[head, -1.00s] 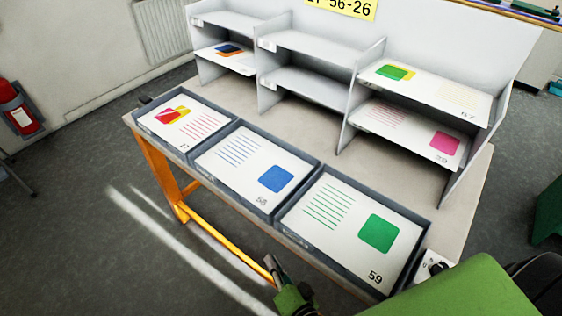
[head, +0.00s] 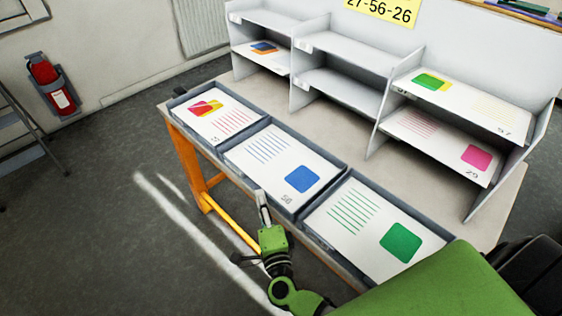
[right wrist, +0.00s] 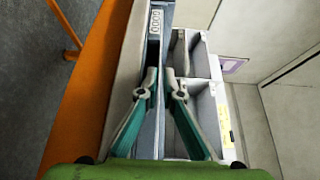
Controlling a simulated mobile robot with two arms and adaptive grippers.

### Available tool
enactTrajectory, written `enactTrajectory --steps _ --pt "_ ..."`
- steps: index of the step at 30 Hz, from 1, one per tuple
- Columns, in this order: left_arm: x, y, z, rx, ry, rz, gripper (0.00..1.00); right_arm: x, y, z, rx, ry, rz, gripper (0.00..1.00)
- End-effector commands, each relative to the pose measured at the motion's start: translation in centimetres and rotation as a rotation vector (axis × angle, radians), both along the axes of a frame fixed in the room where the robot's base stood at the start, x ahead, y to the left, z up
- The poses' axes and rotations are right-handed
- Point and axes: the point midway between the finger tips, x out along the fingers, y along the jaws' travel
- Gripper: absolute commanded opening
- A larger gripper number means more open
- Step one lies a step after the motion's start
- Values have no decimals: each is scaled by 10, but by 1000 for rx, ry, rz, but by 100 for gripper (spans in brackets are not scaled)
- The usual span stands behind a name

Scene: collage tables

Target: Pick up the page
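Three grey trays stand in a row on the table's front edge, each with a page in it. The left page (head: 222,117) has red and yellow shapes, the middle page (head: 268,164) a blue square and number 58, the right page (head: 366,224) a green square and green lines. My right gripper (head: 262,200) is in front of the table edge, by the front of the middle tray (head: 296,209), apart from the pages. In the right wrist view its two fingers (right wrist: 161,72) have a gap between their tips and hold nothing. My left gripper is not in view.
A grey shelf unit (head: 335,38) stands on the table (head: 330,140) behind the trays. Pages lie in its right compartments (head: 474,101) and its lower left one; the middle compartments look empty. A yellow sign (head: 382,9) reads 27-56-26. A fire extinguisher (head: 50,82) hangs at the left.

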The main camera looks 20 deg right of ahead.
Motion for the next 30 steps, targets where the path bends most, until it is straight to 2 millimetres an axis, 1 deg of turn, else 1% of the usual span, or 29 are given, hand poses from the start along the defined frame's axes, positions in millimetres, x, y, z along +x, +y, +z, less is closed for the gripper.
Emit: enactTrajectory --steps 9,12,20,21,30 --pt "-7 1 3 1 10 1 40 44 -8 1 -2 -2 1 6" --pt "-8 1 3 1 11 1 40 52 -9 0 -2 0 1 6" --pt "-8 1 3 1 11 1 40 54 -10 0 -1 0 1 6" --pt "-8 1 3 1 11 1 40 53 -10 0 -1 0 1 0" --pt "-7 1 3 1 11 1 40 53 -10 0 -2 0 1 0"
